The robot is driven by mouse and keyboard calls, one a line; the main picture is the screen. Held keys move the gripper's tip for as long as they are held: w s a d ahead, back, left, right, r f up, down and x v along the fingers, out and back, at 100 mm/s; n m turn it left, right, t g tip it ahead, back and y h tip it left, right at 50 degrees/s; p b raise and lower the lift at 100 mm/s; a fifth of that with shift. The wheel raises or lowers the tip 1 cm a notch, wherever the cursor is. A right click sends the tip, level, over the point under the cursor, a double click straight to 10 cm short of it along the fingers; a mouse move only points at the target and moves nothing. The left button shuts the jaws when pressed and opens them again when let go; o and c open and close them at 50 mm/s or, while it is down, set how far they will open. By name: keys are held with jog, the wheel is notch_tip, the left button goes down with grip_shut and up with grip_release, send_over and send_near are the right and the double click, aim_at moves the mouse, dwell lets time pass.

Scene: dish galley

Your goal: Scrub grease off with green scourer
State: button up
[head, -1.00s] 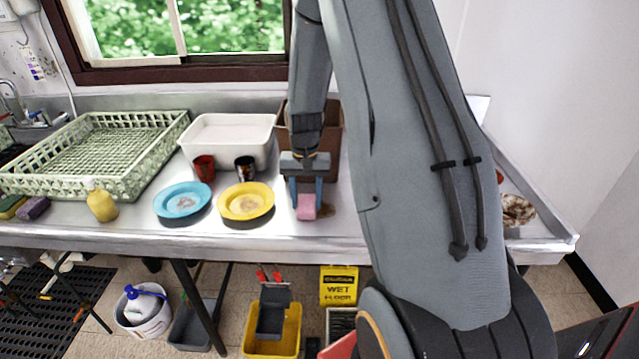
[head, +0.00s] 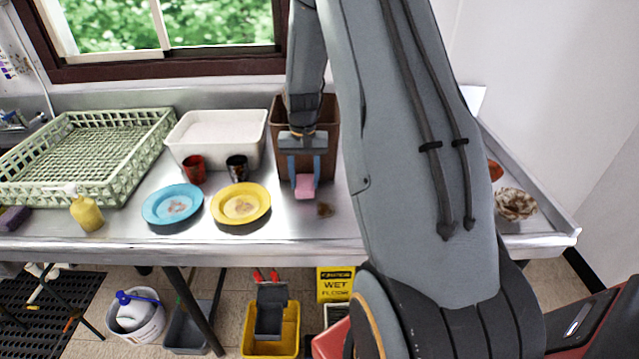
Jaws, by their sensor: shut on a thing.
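My gripper (head: 304,182) is shut on a pink sponge-like block (head: 304,187), in front of the brown bin. A brown grease patch (head: 325,209) lies on the metal counter just right of and nearer than the block. The block appears apart from the patch; I cannot tell whether it touches the counter. No green scourer shows now. A purple sponge (head: 13,218) lies at the left edge. A blue plate (head: 152,214) and a yellow plate (head: 222,212) carry brown smears.
A green dish rack (head: 150,135), a white tub (head: 178,140), a brown bin (head: 332,140), red cup (head: 193,169), dark cup (head: 237,168) and yellow bottle (head: 86,213) stand on the counter. The front counter strip is clear.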

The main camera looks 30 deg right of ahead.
notch_tip(320, 180, up, 2)
jog(key=shift+s, duration=0.1)
jog(key=shift+r+p, duration=1.75)
jog(key=shift+r, duration=0.8)
